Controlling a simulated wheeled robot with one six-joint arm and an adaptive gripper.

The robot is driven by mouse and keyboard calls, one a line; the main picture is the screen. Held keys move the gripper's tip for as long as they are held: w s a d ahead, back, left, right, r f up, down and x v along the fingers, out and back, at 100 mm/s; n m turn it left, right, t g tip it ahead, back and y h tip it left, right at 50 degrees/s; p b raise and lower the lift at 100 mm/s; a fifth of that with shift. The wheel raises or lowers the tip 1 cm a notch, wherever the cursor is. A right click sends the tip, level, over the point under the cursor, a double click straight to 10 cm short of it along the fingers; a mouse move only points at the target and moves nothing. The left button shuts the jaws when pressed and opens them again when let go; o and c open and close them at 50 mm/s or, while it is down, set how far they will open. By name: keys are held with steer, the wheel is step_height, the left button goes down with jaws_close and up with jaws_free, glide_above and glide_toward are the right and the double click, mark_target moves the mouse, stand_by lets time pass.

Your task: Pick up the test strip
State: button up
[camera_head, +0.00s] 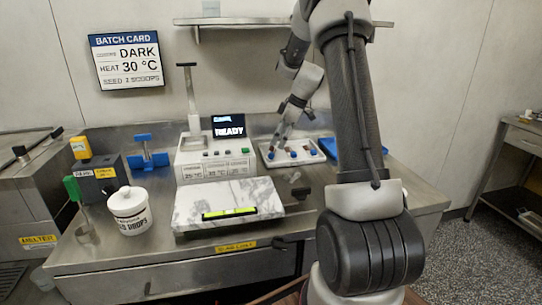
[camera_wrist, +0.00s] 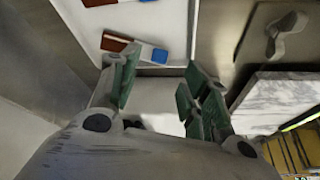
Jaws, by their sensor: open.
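A test strip (camera_wrist: 140,48) with a brown end, a white middle and a blue end lies on a white tray (camera_wrist: 178,25) in the wrist view. Another strip (camera_wrist: 100,2) is partly cut off at the top edge. In the head view the tray (camera_head: 268,161) sits right of the READY machine, with several blue ends showing on it. My gripper (camera_wrist: 160,75) is open and empty, its green-padded fingers spread apart. The nearer strip appears just beyond the fingertips; the height gap cannot be told. In the head view my gripper (camera_head: 281,133) is over the tray, partly blocking it.
A marble slab (camera_head: 232,196) with a yellow-green level (camera_head: 229,213) lies in front of the machine (camera_head: 215,158). A grey scoop-like piece (camera_wrist: 284,33) lies beside the tray. A white tub (camera_head: 129,213) stands at left. A shelf (camera_head: 245,22) hangs above.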

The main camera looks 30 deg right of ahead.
mark_target(272, 153)
steer(key=x, duration=0.6)
steer(key=shift+w+a+f, duration=0.1)
steer(key=shift+w+a, duration=0.15)
steer(key=shift+w, duration=0.05)
jaws_close()
